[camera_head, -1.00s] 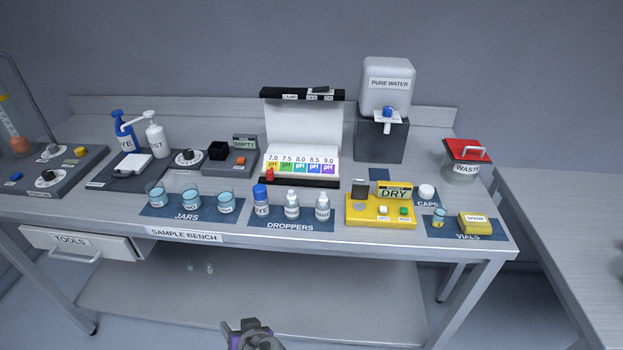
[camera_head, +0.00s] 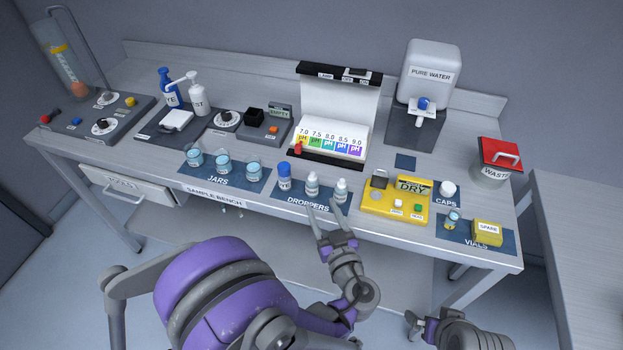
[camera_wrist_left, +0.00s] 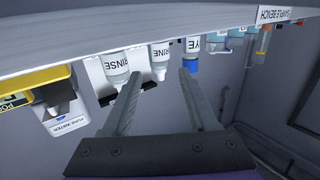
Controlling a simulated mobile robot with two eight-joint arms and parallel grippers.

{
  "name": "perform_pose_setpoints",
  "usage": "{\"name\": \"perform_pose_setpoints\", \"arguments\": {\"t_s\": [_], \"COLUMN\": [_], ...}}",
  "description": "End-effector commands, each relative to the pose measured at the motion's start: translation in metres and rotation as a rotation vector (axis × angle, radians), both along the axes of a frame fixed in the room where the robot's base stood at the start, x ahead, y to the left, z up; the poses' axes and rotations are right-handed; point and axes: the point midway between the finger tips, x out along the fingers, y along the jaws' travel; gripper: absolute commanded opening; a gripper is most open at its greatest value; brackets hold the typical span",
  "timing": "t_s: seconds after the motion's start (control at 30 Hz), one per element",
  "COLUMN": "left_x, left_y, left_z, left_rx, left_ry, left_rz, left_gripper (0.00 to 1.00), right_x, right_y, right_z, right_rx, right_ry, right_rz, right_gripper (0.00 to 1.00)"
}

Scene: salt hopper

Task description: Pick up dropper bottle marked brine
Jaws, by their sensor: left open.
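Two white dropper bottles stand on the droppers mat (camera_head: 275,190) beside a blue-capped dye bottle (camera_head: 284,176): a middle one (camera_head: 312,184) and a right one (camera_head: 341,190). In the upside-down left wrist view, the right bottle (camera_wrist_left: 115,68) reads RINSE. The middle bottle (camera_wrist_left: 160,60) has a partly hidden label that I cannot fully read. My left gripper (camera_head: 325,211) is open and empty at the bench's front edge, with its fingers pointing at the white bottles. In the wrist view the middle bottle shows between the fingertips (camera_wrist_left: 160,76), beyond them. My right gripper (camera_head: 428,318) is open, low in front of the bench.
Jars (camera_head: 223,164) stand left of the droppers. A yellow meter (camera_head: 380,206) marked DRY sits close on the right. The pH card stand (camera_head: 325,150) is behind the bottles. The bench edge (camera_wrist_left: 130,43) crosses the wrist view in front of the bottle bases.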

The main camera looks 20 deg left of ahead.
Motion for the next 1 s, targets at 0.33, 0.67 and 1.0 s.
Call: {"name": "perform_pose_setpoints", "arguments": {"t_s": [0.33,0.67,1.0], "left_x": [0.038,0.074,0.082], "left_y": [0.024,0.046,0.050], "left_z": [-0.003,-0.011,-0.013], "left_rx": [0.000,0.001,0.000], "left_ry": [0.001,0.001,0.002], "left_rz": [0.003,0.005,0.001], "left_gripper": [0.59,0.59,0.59], "right_x": [0.002,0.005,0.005], "right_y": [0.000,0.000,0.000], "right_z": [0.007,0.017,0.018], "right_rx": [0.000,0.000,0.000], "right_ry": [-0.004,-0.009,-0.010], "right_rz": [0.000,0.000,0.000], "right_gripper": [1.00,1.00,1.00]}}
